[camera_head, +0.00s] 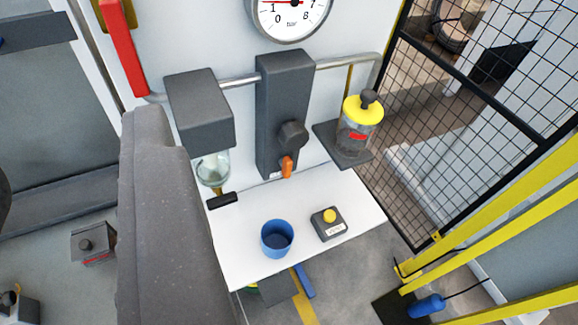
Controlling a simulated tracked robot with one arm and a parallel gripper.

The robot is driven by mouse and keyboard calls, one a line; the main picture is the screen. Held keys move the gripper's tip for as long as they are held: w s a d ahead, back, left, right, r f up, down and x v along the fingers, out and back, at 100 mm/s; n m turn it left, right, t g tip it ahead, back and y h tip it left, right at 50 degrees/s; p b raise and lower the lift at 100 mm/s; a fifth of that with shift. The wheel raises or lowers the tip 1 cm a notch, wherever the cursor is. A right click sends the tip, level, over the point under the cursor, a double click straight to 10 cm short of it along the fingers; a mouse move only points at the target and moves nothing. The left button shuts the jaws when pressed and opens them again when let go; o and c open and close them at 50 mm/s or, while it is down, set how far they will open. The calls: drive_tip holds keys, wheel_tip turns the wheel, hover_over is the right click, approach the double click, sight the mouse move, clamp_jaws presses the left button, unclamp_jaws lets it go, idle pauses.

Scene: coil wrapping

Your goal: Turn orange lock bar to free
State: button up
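The orange lock bar (287,167) is a small orange piece at the foot of a tall dark grey unit (282,100) on the wall. It hangs roughly upright just below a round dark knob (292,134). I cannot tell from its shape whether it is at locked or free. My gripper cannot be made out in this view. A large grey body at the left, probably part of my arm, stands apart from the bar in the picture.
A white shelf (245,263) below holds a blue cup (277,240) and a grey box with a yellow button (329,223). A yellow-capped jar (361,115) stands right, a glass bowl (213,167) left. A pressure gauge (291,12) is above, black mesh fencing (450,85) right.

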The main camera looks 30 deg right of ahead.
sight(291, 170)
drive_tip(key=w+d+f+t+h, duration=0.1)
drive_tip(key=w+d+f+h, duration=0.1)
drive_tip(key=w+d+f, duration=0.5)
drive_tip(key=w+d+f+t+h, duration=0.1)
drive_tip(key=w+d+f+h, duration=0.3)
drive_tip(key=d+f, duration=0.5)
drive_tip(key=s+d+f+y+b, duration=0.1)
drive_tip(key=d+f+y, duration=0.15)
drive_tip(key=f, duration=0.85)
drive_tip(key=s+d+f+y+b, duration=0.15)
drive_tip(key=f+y, duration=0.25)
drive_tip(key=f, duration=0.6)
drive_tip(key=shift+t, duration=0.3)
drive_tip(key=w, duration=1.3)
drive_tip(key=shift+w+f+p, duration=0.1)
drive_tip(key=shift+w+p, duration=0.2)
drive_tip(key=shift+w, duration=0.1)
clamp_jaws()
